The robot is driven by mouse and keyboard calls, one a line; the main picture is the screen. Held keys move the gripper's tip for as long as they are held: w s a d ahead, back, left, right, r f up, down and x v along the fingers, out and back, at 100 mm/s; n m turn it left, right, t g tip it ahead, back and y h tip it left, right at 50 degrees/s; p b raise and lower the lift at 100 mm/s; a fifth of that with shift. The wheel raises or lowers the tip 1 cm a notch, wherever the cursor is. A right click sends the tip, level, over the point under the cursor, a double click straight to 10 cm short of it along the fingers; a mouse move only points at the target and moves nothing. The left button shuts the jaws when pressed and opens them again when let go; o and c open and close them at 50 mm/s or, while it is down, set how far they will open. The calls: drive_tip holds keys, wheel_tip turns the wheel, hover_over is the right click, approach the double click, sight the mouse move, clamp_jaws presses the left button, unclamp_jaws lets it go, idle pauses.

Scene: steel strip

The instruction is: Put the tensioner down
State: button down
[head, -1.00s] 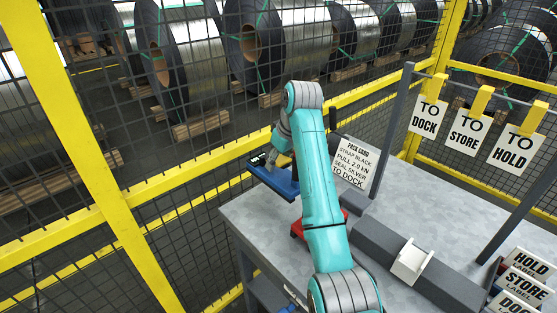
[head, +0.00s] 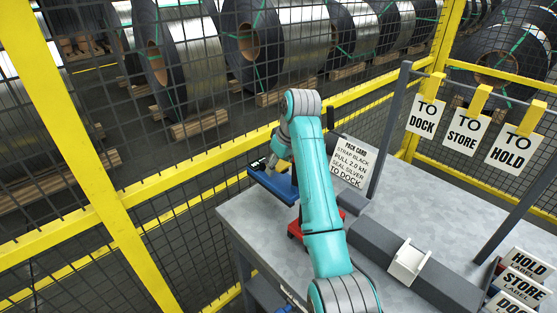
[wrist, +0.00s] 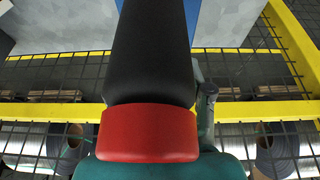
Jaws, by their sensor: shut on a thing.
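My gripper (head: 267,165) is small and partly hidden in the head view, beyond the left side of my teal arm. In the wrist view a thick black handle with a red end (wrist: 150,134) fills the middle, close to the camera. A blue surface (wrist: 208,25) shows beyond it. The fingertips are not clear there.
The grey bench (head: 420,205) has free room on the right. A red item (head: 295,229) sits partly behind my arm. The pack card (head: 350,162), a dark rail with a white block (head: 408,262) and hanging signs stand nearby. A yellow-framed mesh fence (head: 190,183) runs behind.

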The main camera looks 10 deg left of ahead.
sight(279, 179)
drive_tip(key=shift+f, duration=2.65)
drive_tip(key=shift+f, duration=0.25)
drive_tip(key=shift+c, duration=2.4)
unclamp_jaws()
drive_tip(key=shift+o, duration=0.5)
drive_tip(key=shift+f, duration=0.1)
drive_tip(key=shift+f, duration=0.15)
drive_tip(key=shift+v, duration=3.9)
